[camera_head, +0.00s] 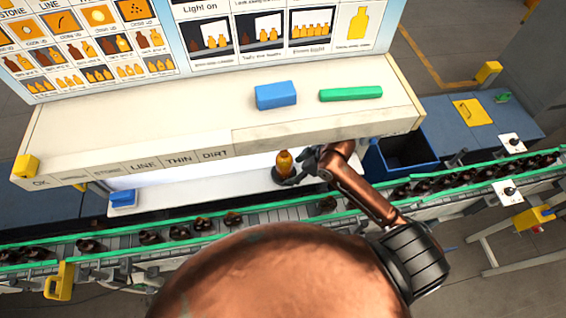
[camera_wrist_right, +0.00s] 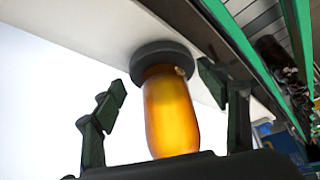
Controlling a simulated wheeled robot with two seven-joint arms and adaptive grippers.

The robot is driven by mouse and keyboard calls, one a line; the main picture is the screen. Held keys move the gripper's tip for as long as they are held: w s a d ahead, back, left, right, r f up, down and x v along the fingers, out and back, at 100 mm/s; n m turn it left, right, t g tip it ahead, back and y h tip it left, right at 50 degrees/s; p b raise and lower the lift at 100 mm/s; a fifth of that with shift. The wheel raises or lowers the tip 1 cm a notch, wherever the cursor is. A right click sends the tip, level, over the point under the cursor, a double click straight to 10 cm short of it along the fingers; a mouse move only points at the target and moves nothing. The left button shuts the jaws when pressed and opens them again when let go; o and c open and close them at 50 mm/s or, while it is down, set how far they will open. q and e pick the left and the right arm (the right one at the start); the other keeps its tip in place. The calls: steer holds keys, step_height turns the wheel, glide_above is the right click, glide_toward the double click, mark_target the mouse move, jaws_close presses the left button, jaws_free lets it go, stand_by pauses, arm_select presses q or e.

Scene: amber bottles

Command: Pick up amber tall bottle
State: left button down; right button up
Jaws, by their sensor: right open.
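The amber bottle (camera_head: 284,160) stands on a dark round base (camera_head: 282,176) on the white lit surface, near the front of the bench. My right gripper (camera_head: 299,172) is beside it on its right in the head view. In the right wrist view the amber bottle (camera_wrist_right: 171,112) lies between the two fingers of my right gripper (camera_wrist_right: 164,86), with the dark round base (camera_wrist_right: 161,57) at its upper end in this turned view. The fingers are open, with a gap on each side of the bottle. My left gripper is not in view.
A conveyor with green rails (camera_head: 262,206) carries several dark bottles in front of the bench. A blue block (camera_head: 276,95) and a green block (camera_head: 350,94) lie on the shelf above. A dark blue bin (camera_head: 403,150) stands to the right of my right arm.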

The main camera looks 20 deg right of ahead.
mark_target(280, 166)
steer(key=shift+w+a+r, duration=0.1)
steer(key=shift+w+a, duration=0.3)
steer(key=shift+w, duration=0.05)
steer(key=w+a+p, duration=0.2)
steer(key=w+a, duration=0.1)
steer(key=shift+w+f, duration=0.2)
steer(key=shift+f, duration=0.4)
steer(key=shift+c, duration=0.2)
steer(key=c, duration=1.5)
steer(key=shift+r, duration=0.1)
